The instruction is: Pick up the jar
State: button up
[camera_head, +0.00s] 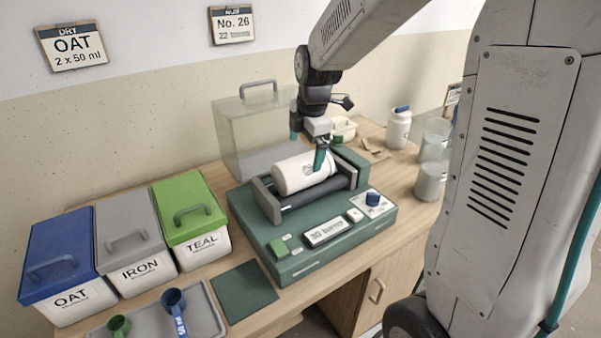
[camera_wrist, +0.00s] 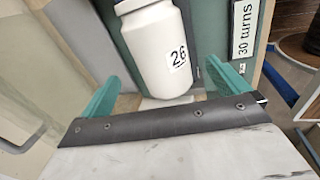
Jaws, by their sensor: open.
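The white jar (camera_head: 296,177) lies on its side on the dark rollers (camera_head: 318,190) of a green machine (camera_head: 300,255). In the wrist view the jar (camera_wrist: 152,58) carries a label reading 26, and its lid end is at the top edge. My gripper (camera_head: 308,149) is open just above the jar, with teal fingers. In the wrist view the fingers of my gripper (camera_wrist: 160,80) stand on either side of the jar, with gaps to it. I cannot tell how far down the fingertips reach.
Blue OAT (camera_head: 64,265), grey IRON (camera_head: 133,243) and green TEAL (camera_head: 188,212) bins stand at left. A grey tray (camera_head: 205,305) with scoops is in front. A clear cover (camera_head: 235,145) stands behind the machine. Other jars (camera_head: 397,130) stand at right.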

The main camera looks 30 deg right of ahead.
aim_at(302, 159)
jog(key=shift+f+n, duration=0.1)
jog(key=shift+n, duration=0.3)
jog(key=shift+w+f, duration=0.1)
jog(key=shift+f, duration=0.2)
jog(key=f, duration=0.2)
jog(key=w+f, duration=0.1)
jog(key=f, duration=0.4)
jog(key=shift+w+a, duration=0.15)
jog(key=c, duration=1.1)
jog(key=shift+r, duration=0.1)
jog(key=shift+c, duration=0.5)
jog(key=shift+w+r, duration=0.1)
